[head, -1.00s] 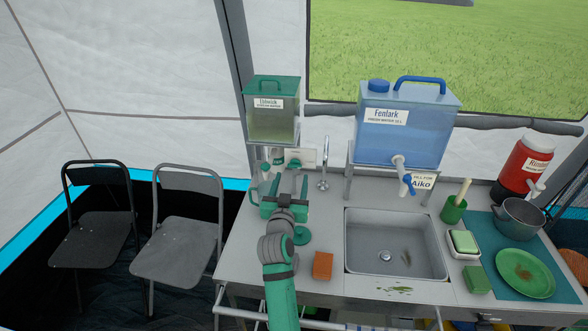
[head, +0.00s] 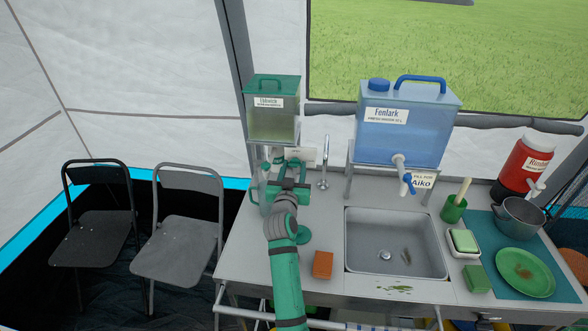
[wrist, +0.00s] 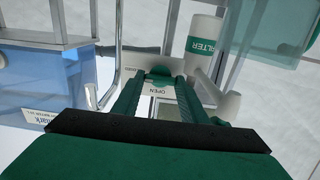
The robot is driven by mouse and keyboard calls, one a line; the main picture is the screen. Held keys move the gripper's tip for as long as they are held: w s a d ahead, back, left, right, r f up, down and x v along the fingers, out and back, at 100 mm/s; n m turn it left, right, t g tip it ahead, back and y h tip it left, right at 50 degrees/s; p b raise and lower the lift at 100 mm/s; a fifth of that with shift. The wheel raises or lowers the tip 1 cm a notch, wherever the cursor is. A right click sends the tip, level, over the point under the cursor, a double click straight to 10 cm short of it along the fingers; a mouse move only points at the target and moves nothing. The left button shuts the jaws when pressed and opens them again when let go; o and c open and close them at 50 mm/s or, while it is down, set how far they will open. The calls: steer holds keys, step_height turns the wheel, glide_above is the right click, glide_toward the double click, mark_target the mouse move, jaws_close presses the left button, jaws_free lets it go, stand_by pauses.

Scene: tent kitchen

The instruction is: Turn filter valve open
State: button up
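The green-lidded tank (head: 272,122) stands at the back left of the counter, with a white filter cylinder (wrist: 204,42) marked FILTER beneath it. Beside the filter is a pale plate (head: 305,154) with the green valve handle. In the wrist view the green valve handle (wrist: 158,72) shows between my fingertips, with the word OPEN on a label just below it. My gripper (head: 291,166) reaches toward the plate from the front. Its two fingers are apart, one on each side of the handle. I cannot tell whether they touch it. In the head view my gripper mostly hides the handle.
A clear jug (head: 261,190) stands close to the left of my gripper. A tall tap (head: 323,165) and the raised blue water container (head: 405,130) are to the right. The sink (head: 395,245) and an orange block (head: 323,264) are nearer the front.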

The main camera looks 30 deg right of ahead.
steer(key=shift+o, duration=0.2)
steer(key=shift+n, duration=0.4)
steer(key=n, duration=0.3)
steer(key=shift+n, duration=0.4)
steer(key=n, duration=0.4)
steer(key=shift+a+n, duration=0.1)
steer(key=shift+n, duration=0.3)
steer(key=n, duration=0.5)
steer(key=shift+w, duration=0.1)
steer(key=shift+n, duration=1.7)
steer(key=shift+a, duration=0.1)
steer(key=o, duration=1)
steer(key=shift+w, duration=0.15)
steer(key=shift+o, duration=0.2)
steer(key=shift+s+f, duration=0.1)
steer(key=shift+s, duration=0.1)
steer(key=v, duration=1)
steer(key=shift+s, duration=0.35)
